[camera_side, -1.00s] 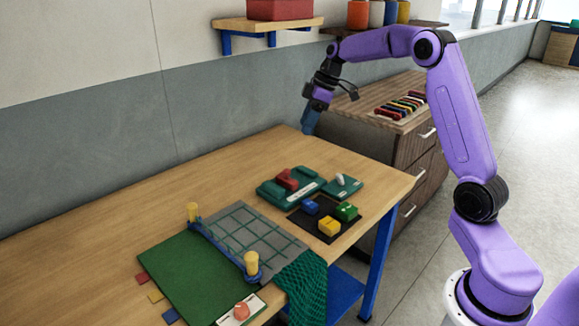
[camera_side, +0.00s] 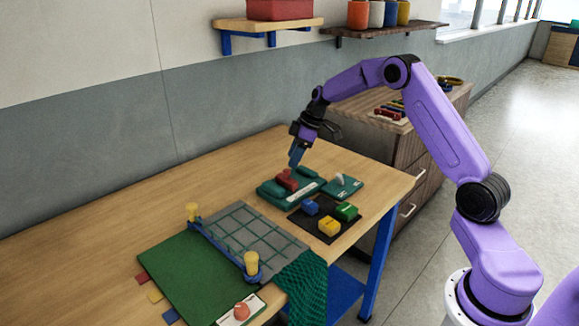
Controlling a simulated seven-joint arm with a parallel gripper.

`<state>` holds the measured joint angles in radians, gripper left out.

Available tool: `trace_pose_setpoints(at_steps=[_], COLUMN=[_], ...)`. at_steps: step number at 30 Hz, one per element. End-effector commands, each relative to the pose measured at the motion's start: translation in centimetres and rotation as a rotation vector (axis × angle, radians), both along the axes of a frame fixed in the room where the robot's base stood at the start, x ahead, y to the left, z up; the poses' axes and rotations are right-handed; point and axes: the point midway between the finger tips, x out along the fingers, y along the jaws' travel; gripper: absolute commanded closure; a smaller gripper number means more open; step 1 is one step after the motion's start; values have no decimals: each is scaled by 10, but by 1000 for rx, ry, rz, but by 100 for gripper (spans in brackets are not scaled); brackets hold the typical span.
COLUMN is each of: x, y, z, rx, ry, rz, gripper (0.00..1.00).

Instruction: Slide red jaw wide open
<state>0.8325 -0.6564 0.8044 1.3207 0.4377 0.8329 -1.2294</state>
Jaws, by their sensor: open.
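The red jaw (camera_side: 286,181) is a small red block on a dark green base (camera_side: 270,192) that lies on the wooden table. A green block (camera_side: 311,172) sits at the far right of the same base. My gripper (camera_side: 295,163) points down just above the red jaw, with its blue-grey fingers close over it. It is open and holds nothing that I can see. From this angle I cannot tell whether a finger touches the jaw.
A smaller green plate with a white lever (camera_side: 340,180) stands right of the base. A dark tray (camera_side: 325,232) in front holds blue, green and yellow blocks. A grid panel with net and yellow posts (camera_side: 251,263) lies nearer. The table's left part is clear.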

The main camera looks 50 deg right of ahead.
Motion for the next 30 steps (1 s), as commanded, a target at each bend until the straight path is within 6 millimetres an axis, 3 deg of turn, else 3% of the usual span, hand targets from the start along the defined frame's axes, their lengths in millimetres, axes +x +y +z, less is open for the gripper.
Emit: trace_pose_setpoints(at_steps=[3,9,20,22,25,30], x=[5,10,12,12,12,12], y=[5,10,12,12,12,11], z=[-19,-36,-40,-40,-40,-40], rx=[1,1,0,0,0,0], ry=[4,1,0,0,0,0], rz=[0,-1,-1,-1,-1,-1], gripper=[48,48,48,64,96,100])
